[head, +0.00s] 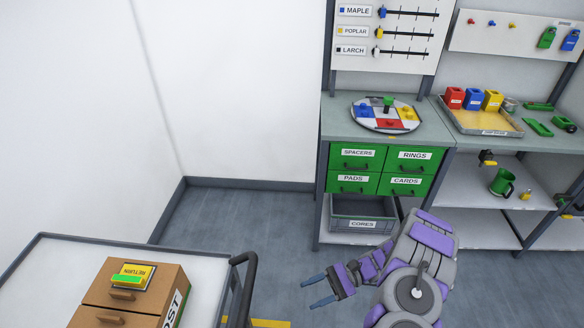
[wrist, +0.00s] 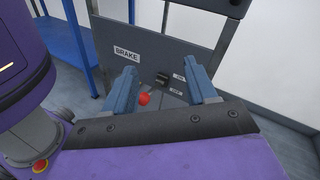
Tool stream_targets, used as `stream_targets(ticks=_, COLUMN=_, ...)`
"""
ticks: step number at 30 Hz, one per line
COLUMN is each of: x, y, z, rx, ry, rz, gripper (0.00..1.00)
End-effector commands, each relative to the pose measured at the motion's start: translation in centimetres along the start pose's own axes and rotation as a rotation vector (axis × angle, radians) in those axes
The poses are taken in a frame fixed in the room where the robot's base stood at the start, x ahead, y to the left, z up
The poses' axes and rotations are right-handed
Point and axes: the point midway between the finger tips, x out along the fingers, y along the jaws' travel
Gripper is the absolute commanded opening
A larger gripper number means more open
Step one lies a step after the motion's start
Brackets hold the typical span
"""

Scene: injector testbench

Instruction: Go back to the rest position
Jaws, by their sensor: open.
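My gripper (head: 316,291) is in the lower middle of the head view, above the floor and to the right of the cart. Its two blue-grey fingers are apart, with nothing between them. In the wrist view my gripper (wrist: 175,88) is also open and empty. Behind the fingers there is a grey panel (wrist: 130,35) with a BRAKE label, a red knob (wrist: 144,98) and a small dark switch (wrist: 162,79). The knob shows between the fingers; I cannot tell how far it is from them.
A white-topped cart (head: 60,262) with a brown drawer box (head: 135,285) and a dark handle (head: 247,262) stands at lower left. A bench (head: 428,125) with green drawers (head: 357,158) stands at the right, a grey CORES bin (head: 362,224) below.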

Motion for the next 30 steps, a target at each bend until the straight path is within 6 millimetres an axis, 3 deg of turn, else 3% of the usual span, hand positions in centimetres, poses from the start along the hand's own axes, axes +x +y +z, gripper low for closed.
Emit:
stream_targets(ticks=6, x=1.4, y=-1.9, z=6.1, rx=-0.101, ry=0.041, rz=0.136, gripper=0.57)
stream_targets(ticks=14, x=2.9, y=-2.1, z=12.5, rx=-0.207, ry=0.120, rz=0.302, gripper=0.57)
stream_targets(ticks=22, x=4.0, y=-0.7, z=18.5, rx=-0.310, ry=0.231, rz=0.475, gripper=0.57)
stream_targets(ticks=30, x=4.5, y=2.1, z=23.5, rx=-0.399, ry=0.361, rz=0.640, gripper=0.57)
